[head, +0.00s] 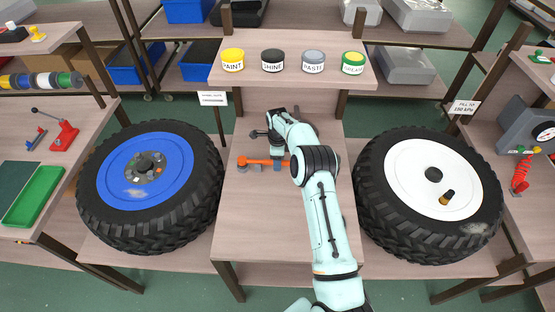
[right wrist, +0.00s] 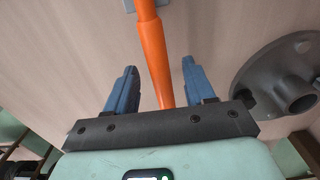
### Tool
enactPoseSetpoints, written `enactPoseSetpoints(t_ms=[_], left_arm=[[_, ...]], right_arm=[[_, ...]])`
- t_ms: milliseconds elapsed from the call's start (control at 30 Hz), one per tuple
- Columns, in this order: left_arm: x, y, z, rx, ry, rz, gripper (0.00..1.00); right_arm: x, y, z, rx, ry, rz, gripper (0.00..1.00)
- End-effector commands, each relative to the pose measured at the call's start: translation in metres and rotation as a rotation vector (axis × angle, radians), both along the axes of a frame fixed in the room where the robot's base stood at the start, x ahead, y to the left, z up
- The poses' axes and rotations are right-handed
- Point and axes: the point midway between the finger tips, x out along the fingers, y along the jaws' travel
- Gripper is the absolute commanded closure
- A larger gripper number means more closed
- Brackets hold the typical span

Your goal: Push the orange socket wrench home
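The orange socket wrench (head: 260,161) is at the middle table, its head at the left in the head view. In the right wrist view its orange handle (right wrist: 153,50) runs between my right gripper's two blue fingers. My right gripper (head: 278,164) is mostly hidden under its own arm in the head view. In the right wrist view the gripper (right wrist: 158,82) is open, with a visible gap between each finger and the handle. What the wrench's head rests on cannot be made out. My left gripper is not in view.
A grey flanged part (right wrist: 290,85) is beside the right finger. A blue-rimmed wheel (head: 175,170) lies left and a white-rimmed wheel (head: 408,175) right. Several jars, including the yellow paint jar (head: 233,60), stand on the rear shelf. The table's front (head: 260,235) is clear.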

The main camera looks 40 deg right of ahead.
Motion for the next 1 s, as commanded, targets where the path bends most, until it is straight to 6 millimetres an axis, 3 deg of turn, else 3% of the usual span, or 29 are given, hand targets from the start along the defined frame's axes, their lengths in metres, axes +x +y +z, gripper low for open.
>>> enactPoseSetpoints(t_ms=[167,600,1000], left_arm=[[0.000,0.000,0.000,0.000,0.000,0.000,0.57],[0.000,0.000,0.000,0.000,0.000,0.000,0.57],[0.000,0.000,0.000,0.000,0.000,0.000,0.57]], right_arm=[[0.000,0.000,0.006,-0.001,0.001,0.001,0.46],[0.000,-0.001,0.070,-0.002,-0.001,0.000,0.46],[0.000,0.000,0.075,0.000,0.000,0.000,0.46]])
